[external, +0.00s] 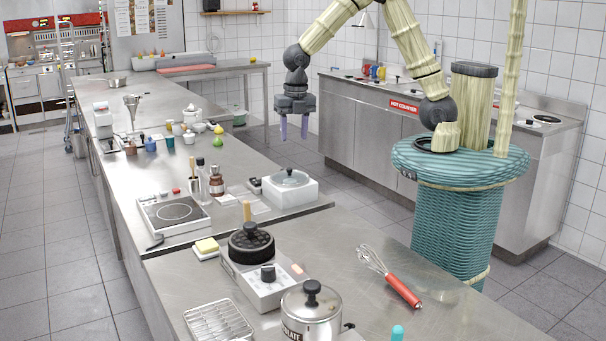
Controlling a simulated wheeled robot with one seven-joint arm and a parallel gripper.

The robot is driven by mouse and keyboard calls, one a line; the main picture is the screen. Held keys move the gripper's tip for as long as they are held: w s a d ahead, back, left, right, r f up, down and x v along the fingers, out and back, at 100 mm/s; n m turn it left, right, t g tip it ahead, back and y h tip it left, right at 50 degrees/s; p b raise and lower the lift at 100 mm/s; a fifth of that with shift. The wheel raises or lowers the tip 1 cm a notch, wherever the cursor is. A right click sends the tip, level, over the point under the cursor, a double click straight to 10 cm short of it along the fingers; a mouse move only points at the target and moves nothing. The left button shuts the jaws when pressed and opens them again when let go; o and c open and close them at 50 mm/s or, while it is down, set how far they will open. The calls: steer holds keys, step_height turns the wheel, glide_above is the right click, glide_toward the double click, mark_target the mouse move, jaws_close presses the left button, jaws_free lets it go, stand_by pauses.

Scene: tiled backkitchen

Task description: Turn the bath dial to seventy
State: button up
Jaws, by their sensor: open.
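A white box-shaped unit with a round lid and dark knob on top, which looks like the bath (304,192), stands on the steel counter, right of centre. A small dark part at its left side (254,185) may be its dial; any marks or setting are too small to read. My gripper (293,130) hangs pointing down, with two purple fingers apart and nothing between them. In the picture it is above the bath, apart from it and touching nothing.
An induction hob (174,212), bottles and a pepper mill (216,181) stand left of the bath. A waffle iron (251,243), lidded pot (311,314), wire rack (218,322) and red-handled whisk (390,276) are on the near counter. A hot counter (365,121) stands behind.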

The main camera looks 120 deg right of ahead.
steer(key=s+d+f+n+b, duration=0.1)
steer(key=s+d+n, duration=0.3)
steer(key=d, duration=0.8)
steer(key=n, duration=0.5)
glide_above(284, 169)
steer(key=shift+a+f+y+b, duration=0.15)
steer(key=shift+y+b, duration=0.15)
step_height(284, 169, down, 18)
steer(key=shift+r+p, duration=0.25)
steer(key=shift+p, duration=0.5)
jaws_close()
